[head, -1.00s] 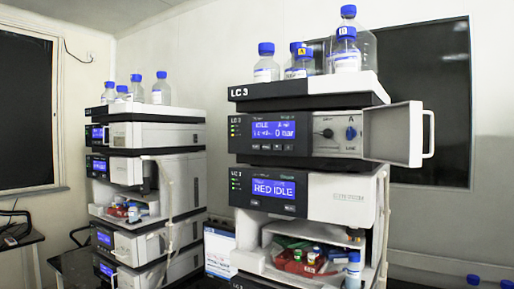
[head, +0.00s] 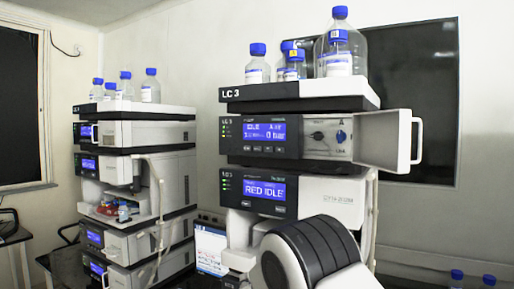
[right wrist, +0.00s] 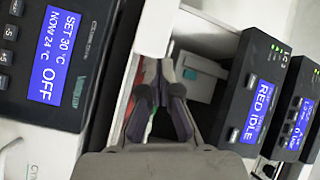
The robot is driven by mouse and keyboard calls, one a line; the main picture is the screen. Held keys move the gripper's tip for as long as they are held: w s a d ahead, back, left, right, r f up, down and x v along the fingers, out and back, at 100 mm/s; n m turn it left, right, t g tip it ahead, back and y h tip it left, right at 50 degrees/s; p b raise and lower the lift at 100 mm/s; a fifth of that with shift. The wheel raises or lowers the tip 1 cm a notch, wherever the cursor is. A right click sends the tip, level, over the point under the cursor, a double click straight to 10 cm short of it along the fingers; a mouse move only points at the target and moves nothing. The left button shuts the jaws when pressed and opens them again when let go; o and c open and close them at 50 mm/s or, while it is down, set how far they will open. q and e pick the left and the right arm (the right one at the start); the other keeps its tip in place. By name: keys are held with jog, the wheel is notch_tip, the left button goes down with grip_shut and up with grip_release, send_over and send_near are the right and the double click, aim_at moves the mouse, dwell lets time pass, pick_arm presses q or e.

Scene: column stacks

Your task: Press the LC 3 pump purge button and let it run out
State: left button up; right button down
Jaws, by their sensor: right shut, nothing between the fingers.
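The LC 3 pump module (head: 285,138) is the upper unit of the right stack. Its blue screen (head: 264,131) reads IDLE and what looks like 0 bar, with a row of small buttons (head: 268,149) below. Their labels are too small to read, so I cannot pick out the purge button. In the head view my right arm covers the lower front of the stack, and its fingertips are hidden. In the right wrist view my right gripper (right wrist: 161,90) is shut and empty, before the open sampler bay and beside the RED IDLE panel (right wrist: 258,108). My left gripper is not in view.
The pump's door (head: 388,140) stands open to the right, showing a blue knob (head: 341,136). Blue-capped bottles (head: 337,62) stand on top. A second instrument stack (head: 140,190) stands at left. A panel reading SET 30 °C, OFF (right wrist: 57,58) is close by in the wrist view.

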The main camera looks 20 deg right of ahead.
pick_arm(q)
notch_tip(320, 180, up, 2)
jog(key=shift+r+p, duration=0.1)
jog(key=shift+p, duration=0.9)
pick_arm(e)
jog(key=s+a+r+m+t+h, duration=0.1)
jog(key=a+r+m+t, duration=0.1)
jog(key=r, duration=1.5)
jog(key=s+a+r+m+t+h, duration=0.1)
jog(key=r+t, duration=0.3)
jog(key=r, duration=1.3)
jog(key=shift+s+a+r+m+h, duration=0.3)
jog(key=shift+a+r+m, duration=0.1)
jog(key=shift+a, duration=0.25)
jog(key=shift+w+f, duration=0.1)
jog(key=shift+w, duration=0.05)
